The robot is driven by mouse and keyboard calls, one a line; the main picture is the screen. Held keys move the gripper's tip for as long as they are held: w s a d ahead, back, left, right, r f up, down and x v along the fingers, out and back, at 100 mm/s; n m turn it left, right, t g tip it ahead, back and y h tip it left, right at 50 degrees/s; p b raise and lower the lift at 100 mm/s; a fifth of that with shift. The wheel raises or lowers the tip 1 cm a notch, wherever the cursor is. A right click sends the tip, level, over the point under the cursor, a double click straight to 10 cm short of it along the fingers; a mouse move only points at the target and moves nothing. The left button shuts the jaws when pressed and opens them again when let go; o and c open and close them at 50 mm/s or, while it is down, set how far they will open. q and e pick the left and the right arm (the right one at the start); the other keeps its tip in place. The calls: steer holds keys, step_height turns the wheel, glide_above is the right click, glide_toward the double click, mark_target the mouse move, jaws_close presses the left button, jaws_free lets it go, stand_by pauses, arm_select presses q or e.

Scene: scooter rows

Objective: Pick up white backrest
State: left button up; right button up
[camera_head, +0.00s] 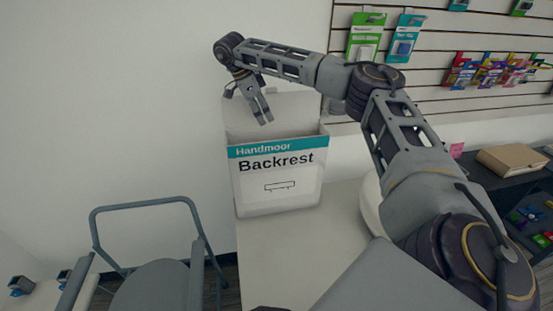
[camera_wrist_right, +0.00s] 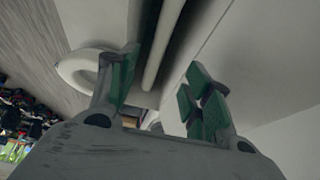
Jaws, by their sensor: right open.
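A white box labelled "Handmoor Backrest" (camera_head: 278,188), with its lid flap up, stands open on a white table. My right gripper (camera_head: 263,118) is open, pointing down above the box's opening. In the right wrist view, a long white bar, which looks like the white backrest (camera_wrist_right: 166,40), lies beyond and between the open fingers (camera_wrist_right: 158,88). A gap seems to remain between fingers and bar. In the head view the box's front wall hides the inside. My left gripper is not in view.
The white table (camera_head: 275,255) has clear room in front of the box. A white rounded object (camera_head: 370,208) stands right of it, partly behind my right arm. A grey armchair (camera_head: 155,275) is at left. Hanging packages (camera_head: 367,38) and a cardboard box (camera_head: 511,160) are at right.

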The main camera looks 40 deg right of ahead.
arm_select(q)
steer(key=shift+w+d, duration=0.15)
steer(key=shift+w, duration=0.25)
arm_select(e)
steer(key=shift+r, duration=0.15)
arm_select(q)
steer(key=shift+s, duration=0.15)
arm_select(e)
steer(key=x, duration=0.8)
steer(key=shift+d, duration=0.1)
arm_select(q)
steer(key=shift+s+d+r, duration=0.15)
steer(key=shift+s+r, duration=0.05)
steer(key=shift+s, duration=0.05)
arm_select(e)
steer(key=shift+f, duration=0.35)
